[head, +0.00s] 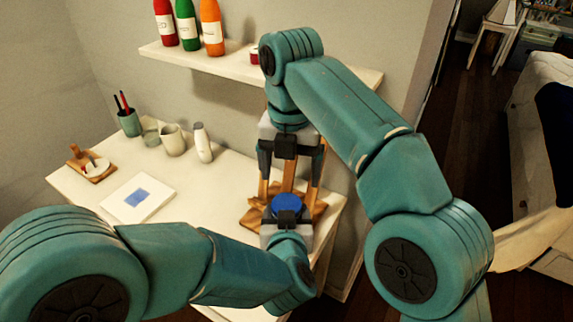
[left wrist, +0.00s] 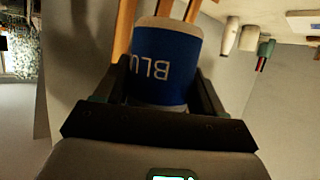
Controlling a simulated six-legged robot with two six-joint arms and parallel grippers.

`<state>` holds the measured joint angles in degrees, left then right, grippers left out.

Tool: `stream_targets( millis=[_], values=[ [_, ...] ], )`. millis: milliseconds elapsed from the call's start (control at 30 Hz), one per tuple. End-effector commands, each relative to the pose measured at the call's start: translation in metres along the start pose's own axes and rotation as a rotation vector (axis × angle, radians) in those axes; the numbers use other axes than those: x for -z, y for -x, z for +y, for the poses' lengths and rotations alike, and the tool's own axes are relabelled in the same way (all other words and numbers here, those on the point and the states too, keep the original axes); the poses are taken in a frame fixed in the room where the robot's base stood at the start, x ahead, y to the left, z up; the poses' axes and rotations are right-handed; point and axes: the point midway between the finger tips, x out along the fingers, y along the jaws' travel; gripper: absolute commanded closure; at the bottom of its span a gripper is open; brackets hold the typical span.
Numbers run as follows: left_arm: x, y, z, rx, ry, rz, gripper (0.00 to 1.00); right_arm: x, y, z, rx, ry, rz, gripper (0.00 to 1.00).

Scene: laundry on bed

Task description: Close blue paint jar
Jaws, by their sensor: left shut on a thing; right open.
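The blue paint jar (head: 287,204) shows as a round blue top in the head view, near the right end of the white table. In the left wrist view the blue paint jar (left wrist: 160,68) has a blue label with upside-down white letters "BLU" and a pale end. My left gripper (head: 287,220) is shut on the jar, with a finger on each side of it in the left wrist view (left wrist: 160,88). My right gripper (head: 289,180) is open, its fingers pointing down just above and behind the jar. I cannot tell whether the blue top is a lid or paint.
A wooden stand (head: 252,219) is behind the jar. A white sheet with a blue square (head: 138,197), a white bottle (head: 202,143), cups (head: 173,140) and a brush holder (head: 129,123) stand left on the table (head: 195,215). A shelf (head: 195,62) with bottles hangs above.

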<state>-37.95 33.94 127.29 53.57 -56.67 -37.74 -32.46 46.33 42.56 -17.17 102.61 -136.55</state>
Motion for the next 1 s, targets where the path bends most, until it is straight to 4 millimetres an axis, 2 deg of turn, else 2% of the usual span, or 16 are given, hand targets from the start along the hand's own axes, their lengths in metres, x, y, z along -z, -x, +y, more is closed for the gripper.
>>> stream_targets(
  millis=[100, 567, 767, 1000],
  values=[
    [0.001, 0.000, 0.000, 0.000, 0.001, 0.002, 1.00, -0.001, 0.004, 0.003, -0.006, 0.093, -0.007, 0.15],
    [0.001, 0.000, 0.000, 0.000, 0.000, 0.002, 1.00, -0.001, 0.002, 0.007, -0.009, 0.088, -0.012, 0.15],
    [0.001, 0.000, 0.000, 0.000, 0.000, 0.002, 1.00, -0.001, -0.018, 0.007, -0.008, 0.087, -0.010, 0.15],
    [0.001, 0.000, 0.000, 0.000, 0.000, 0.002, 1.00, -0.001, -0.056, 0.007, -0.008, 0.087, -0.011, 0.15]
  ],
)
